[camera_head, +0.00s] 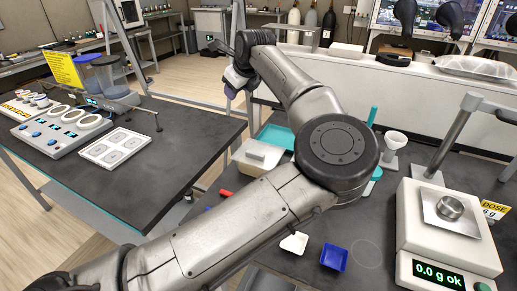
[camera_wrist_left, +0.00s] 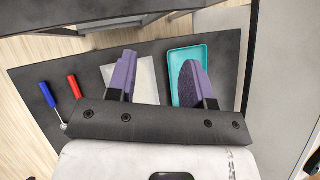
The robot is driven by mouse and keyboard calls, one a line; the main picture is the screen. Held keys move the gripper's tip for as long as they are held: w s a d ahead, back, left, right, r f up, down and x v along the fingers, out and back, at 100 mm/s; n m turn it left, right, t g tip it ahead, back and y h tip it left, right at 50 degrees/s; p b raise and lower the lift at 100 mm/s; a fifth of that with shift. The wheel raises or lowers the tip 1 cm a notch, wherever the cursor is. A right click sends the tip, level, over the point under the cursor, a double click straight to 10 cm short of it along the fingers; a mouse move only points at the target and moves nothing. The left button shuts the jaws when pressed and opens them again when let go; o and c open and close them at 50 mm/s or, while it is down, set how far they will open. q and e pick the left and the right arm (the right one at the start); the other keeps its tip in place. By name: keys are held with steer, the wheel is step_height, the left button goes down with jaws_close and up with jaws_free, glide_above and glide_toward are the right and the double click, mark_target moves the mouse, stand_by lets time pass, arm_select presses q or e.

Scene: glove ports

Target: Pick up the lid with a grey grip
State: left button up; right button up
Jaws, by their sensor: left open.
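My left gripper (camera_head: 232,84) is raised well above and beyond the lid in the head view. Its two purple fingers (camera_wrist_left: 158,74) are spread apart with nothing held between them. My right gripper is not in view.
A teal tray (camera_head: 277,136) sits beside the lid, partly behind my arm. Red (camera_wrist_left: 75,86) and blue (camera_wrist_left: 47,94) handled tools lie left of it in the wrist view. A white dish (camera_head: 294,243), blue dish (camera_head: 334,257) and scale (camera_head: 447,235) stand nearer.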

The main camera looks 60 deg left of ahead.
arm_select(q)
steer(key=d+f+n+h, duration=0.2)
steer(key=d+f+h, duration=0.1)
steer(key=d+h, duration=0.5)
steer(key=b, duration=0.3)
glide_above(255, 153)
steer(key=shift+n+y, duration=0.4)
steer(key=f, duration=0.8)
steer(key=shift+d+f, duration=0.25)
steer(key=shift+f, duration=0.15)
steer(key=shift+a+f+b, duration=0.15)
steer(key=shift+f+b, duration=0.35)
steer(key=shift+f, duration=0.8)
steer(key=shift+a+f+b, duration=0.1)
steer(key=shift+f+b, duration=0.4)
steer(key=shift+f, duration=0.8)
steer(key=shift+r, duration=0.1)
steer(key=shift+c, duration=1.3)
jaws_close()
